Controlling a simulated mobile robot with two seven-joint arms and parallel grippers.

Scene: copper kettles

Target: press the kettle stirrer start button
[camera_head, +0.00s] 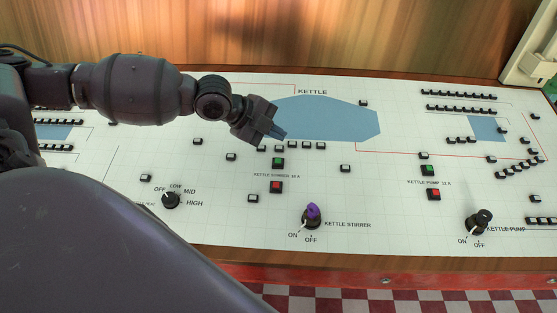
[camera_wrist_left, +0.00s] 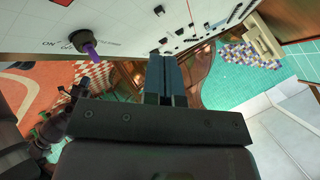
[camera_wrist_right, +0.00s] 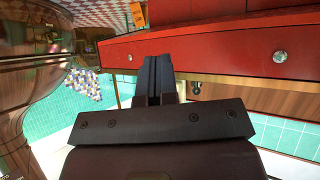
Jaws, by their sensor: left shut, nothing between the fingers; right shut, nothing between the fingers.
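The kettle stirrer start button, a small green square (camera_head: 278,163), sits on the white panel above the label "KETTLE STIRRER". A red square button (camera_head: 276,187) is just below that label. My left gripper (camera_head: 280,134) is shut and empty, a little above the green button in the head view and apart from it. Its closed fingers (camera_wrist_left: 166,75) also show in the left wrist view; the green button cannot be made out there. My right gripper (camera_wrist_right: 156,78) is shut and empty beside a red edge in the right wrist view, and is out of the head view.
A purple-topped kettle stirrer switch (camera_head: 313,215) stands below the buttons. A heat selector knob (camera_head: 171,200) is to the left. Kettle pump buttons, green (camera_head: 428,171) and red (camera_head: 433,195), and a black pump switch (camera_head: 480,219) are to the right. Several small indicators dot the panel.

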